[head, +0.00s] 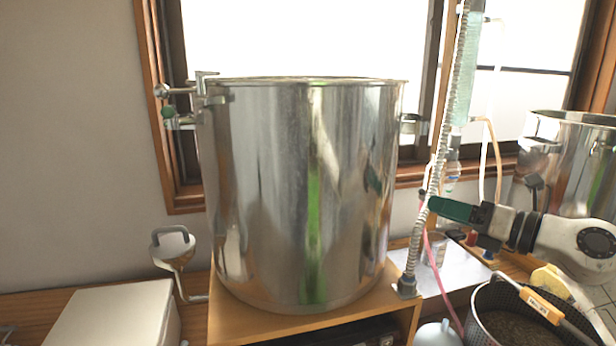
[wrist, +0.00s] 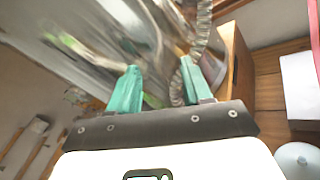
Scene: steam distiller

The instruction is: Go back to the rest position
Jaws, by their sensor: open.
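My gripper (head: 436,207) is at the right in the head view, held out to the left from my arm. The hose (wrist: 195,50) shows behind the right finger there, and the blurred steel pot (wrist: 90,35) fills the upper left. I cannot tell whether the gripper touches the hose.
The pot stands on a wooden stand (head: 235,325). A mesh basket with dark contents (head: 480,300) is below my arm. A second steel pot (head: 560,165) stands at the far right. A white box (head: 105,315) is at the lower left. A pink tube (head: 437,270) hangs near the gripper.

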